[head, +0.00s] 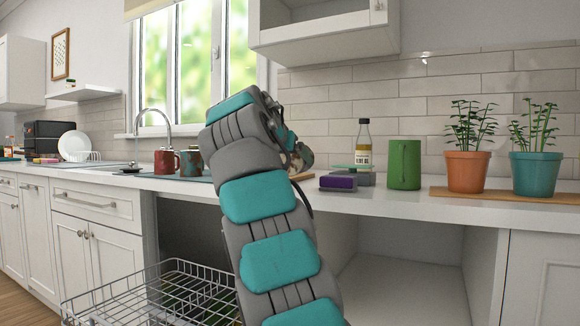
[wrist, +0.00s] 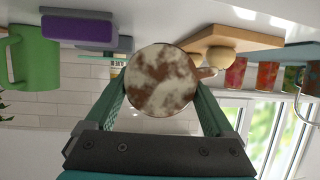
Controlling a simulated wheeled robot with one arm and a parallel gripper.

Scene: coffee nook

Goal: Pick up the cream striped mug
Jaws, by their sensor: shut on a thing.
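In the wrist view a round mug (wrist: 161,82) with brown and cream blotches sits between the two green fingers of my gripper (wrist: 162,88), its handle pointing right. My gripper is shut on it. No clear stripes show from this angle. In the head view my own arm hides most of the gripper. A cream and brown patch of the mug (head: 301,157) shows just right of my arm, above the counter's back part. I cannot tell whether its base touches the counter.
On the counter (head: 440,207) a red mug (head: 166,162) and a teal-brown mug (head: 194,164) stand left of my arm. To the right are a purple block (head: 338,183), a bottle (head: 364,146), a green mug (head: 404,165) and two potted plants. A wall cabinet (head: 325,40) hangs above.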

